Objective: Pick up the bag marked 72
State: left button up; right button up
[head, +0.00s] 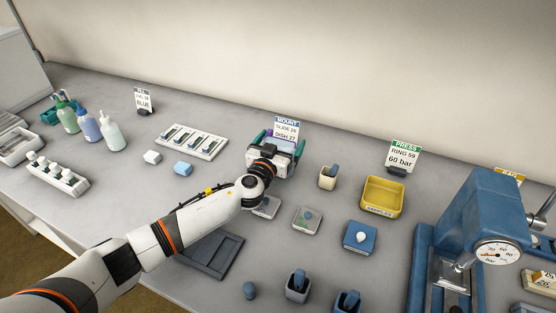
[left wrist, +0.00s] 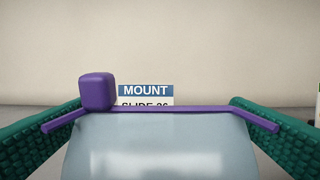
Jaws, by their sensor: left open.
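A pale translucent bag (left wrist: 160,145) with a purple bar along its top and a purple block (left wrist: 97,91) at one end fills the lower middle of the left wrist view. No number shows on it, so I cannot tell whether it is marked 72. My left gripper (head: 280,143) is open, with a green padded finger on each side of the bag. The bar's ends overlap the fingers in the picture; I cannot tell whether they touch. In the head view the gripper hides most of the bag. My right gripper is not in view.
The MOUNT sign (head: 287,128) stands just behind my left gripper. A slide tray (head: 191,142) lies to the left. A beige cup (head: 328,177), yellow SAMPLES bin (head: 382,197) and blue press (head: 480,225) stand to the right. Several bottles (head: 88,127) stand far left.

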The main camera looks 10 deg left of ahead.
pick_arm(q)
jog(key=c, duration=1)
